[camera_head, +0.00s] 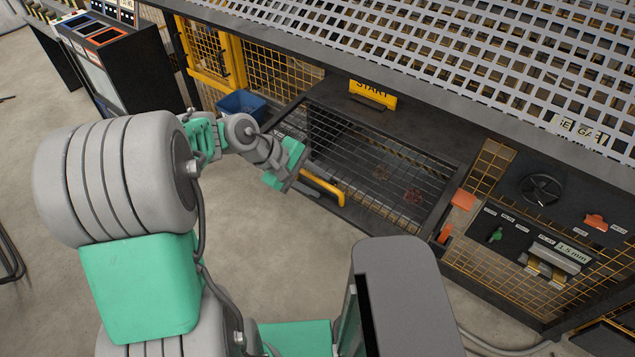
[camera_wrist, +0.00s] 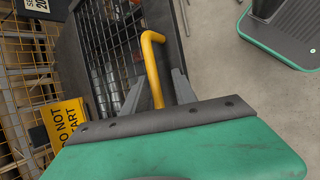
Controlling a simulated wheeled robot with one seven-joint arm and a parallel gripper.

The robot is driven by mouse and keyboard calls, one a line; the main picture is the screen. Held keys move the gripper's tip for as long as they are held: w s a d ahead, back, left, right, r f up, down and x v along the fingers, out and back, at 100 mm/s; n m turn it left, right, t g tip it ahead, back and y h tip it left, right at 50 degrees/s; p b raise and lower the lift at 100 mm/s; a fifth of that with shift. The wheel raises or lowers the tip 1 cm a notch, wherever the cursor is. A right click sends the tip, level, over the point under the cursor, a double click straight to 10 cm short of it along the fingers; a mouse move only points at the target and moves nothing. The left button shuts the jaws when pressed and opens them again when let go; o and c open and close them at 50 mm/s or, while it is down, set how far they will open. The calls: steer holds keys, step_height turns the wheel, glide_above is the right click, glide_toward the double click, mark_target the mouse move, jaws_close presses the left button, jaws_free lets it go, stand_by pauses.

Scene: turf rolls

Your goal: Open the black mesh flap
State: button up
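The black mesh flap (camera_head: 375,165) is a dark wire grid in a dark frame, lying in the machine's front below the START sign. It looks closed. Its yellow bar handle (camera_head: 322,187) is at the near left edge. My gripper (camera_head: 294,174) is at the left end of this handle. In the wrist view my gripper (camera_wrist: 158,90) has its two grey fingers apart, one on each side of the yellow handle (camera_wrist: 153,62), with gaps showing. The mesh (camera_wrist: 108,50) lies to the left of the handle there. Whether the fingertips touch anything is unclear.
A yellow START sign (camera_head: 373,94) stands behind the flap. A control panel (camera_head: 540,240) with knobs and a wheel is at the right. A blue bin (camera_head: 241,104) sits left of the flap. A perforated grey cover (camera_head: 470,55) overhangs above. The floor (camera_head: 300,260) in front is clear.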

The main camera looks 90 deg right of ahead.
steer(key=v, duration=0.7)
steer(key=shift+b, duration=0.35)
steer(key=w+a+n+t+h+b, duration=0.15)
steer(key=w+a+t, duration=0.25)
steer(key=w, duration=1.1)
steer(key=w+a+n+t+h, duration=0.2)
steer(key=w+a+n+t, duration=0.1)
steer(key=w, duration=1.2)
steer(key=w+a+n+t+y+b, duration=0.1)
steer(key=w+a+n+t, duration=0.1)
steer(key=w+a, duration=0.55)
steer(key=w+a+n+t+y, duration=0.15)
steer(key=w+a, duration=0.25)
steer(key=a, duration=0.7)
steer(key=a+n+t+y, duration=0.1)
steer(key=a+t+y, duration=0.1)
steer(key=a, duration=1.2)
steer(key=shift+f+n+y+b, duration=0.3)
steer(key=shift+f+n+b, duration=0.1)
steer(key=shift+f, duration=0.05)
